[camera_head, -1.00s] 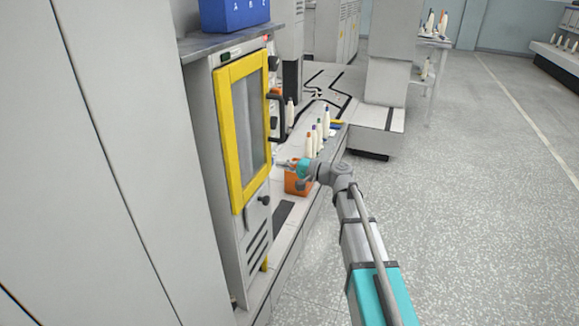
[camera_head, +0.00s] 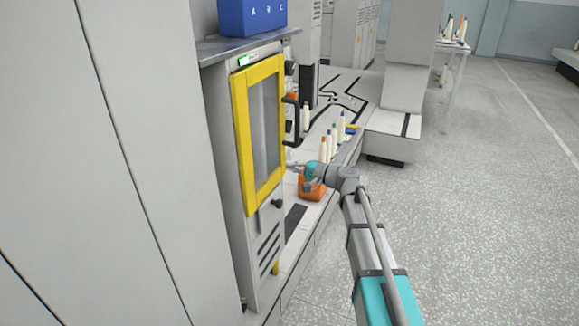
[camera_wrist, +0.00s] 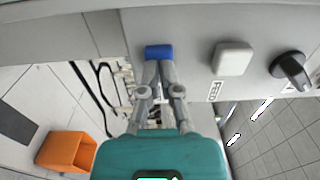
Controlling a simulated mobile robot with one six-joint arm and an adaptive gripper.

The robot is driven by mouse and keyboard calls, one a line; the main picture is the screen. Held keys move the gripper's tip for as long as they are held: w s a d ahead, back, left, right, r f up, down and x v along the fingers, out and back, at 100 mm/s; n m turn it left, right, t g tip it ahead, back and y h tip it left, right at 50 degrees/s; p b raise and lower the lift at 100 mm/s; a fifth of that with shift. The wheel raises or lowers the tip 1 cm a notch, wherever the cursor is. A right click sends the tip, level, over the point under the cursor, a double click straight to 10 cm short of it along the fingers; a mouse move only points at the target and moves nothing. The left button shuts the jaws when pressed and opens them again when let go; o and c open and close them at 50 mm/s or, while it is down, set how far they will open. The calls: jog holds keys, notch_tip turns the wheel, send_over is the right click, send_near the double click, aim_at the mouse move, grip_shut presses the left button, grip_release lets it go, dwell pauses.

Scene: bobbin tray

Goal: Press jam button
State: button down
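In the wrist view my gripper (camera_wrist: 158,73) has its two fingers drawn together, with nothing visible between them. Their tips are at the lower edge of a blue button (camera_wrist: 158,51) on a grey panel; they look to touch it or nearly so. Any label of the blue button is hidden behind the fingers. A white square button (camera_wrist: 232,58) to its right stands above a label that reads FEED. A black knob (camera_wrist: 291,70) is further right. In the head view my gripper (camera_head: 292,166) reaches to the side of the machine with the yellow-framed door (camera_head: 239,140).
An orange bin (camera_head: 313,192) stands below my gripper and also shows in the wrist view (camera_wrist: 66,151). Several bobbins (camera_head: 333,138) stand on the ledge behind. A black door handle (camera_head: 292,122) sticks out above. The floor at right is clear.

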jog(key=shift+w+a+r, duration=0.1)
jog(key=shift+w+a, duration=0.15)
jog(key=shift+a, duration=0.2)
jog(key=v, duration=1.5)
jog(key=shift+s, duration=0.1)
jog(key=s+f+n+g+h, duration=0.35)
jog(key=s+f+h, duration=0.45)
jog(key=s+f, duration=0.4)
jog(key=s+d+f+g+h+p, duration=0.1)
jog(key=s+d+f+h, duration=0.2)
jog(key=s+d+h, duration=0.2)
jog(key=s+d+f+g+h, duration=0.2)
jog(key=s+d+f+h, duration=0.1)
jog(key=s+d+h, duration=0.15)
notch_tip(320, 180, up, 36)
jog(key=p, duration=3.6)
jog(key=shift+s+d+r, duration=0.2)
jog(key=shift+d, duration=0.1)
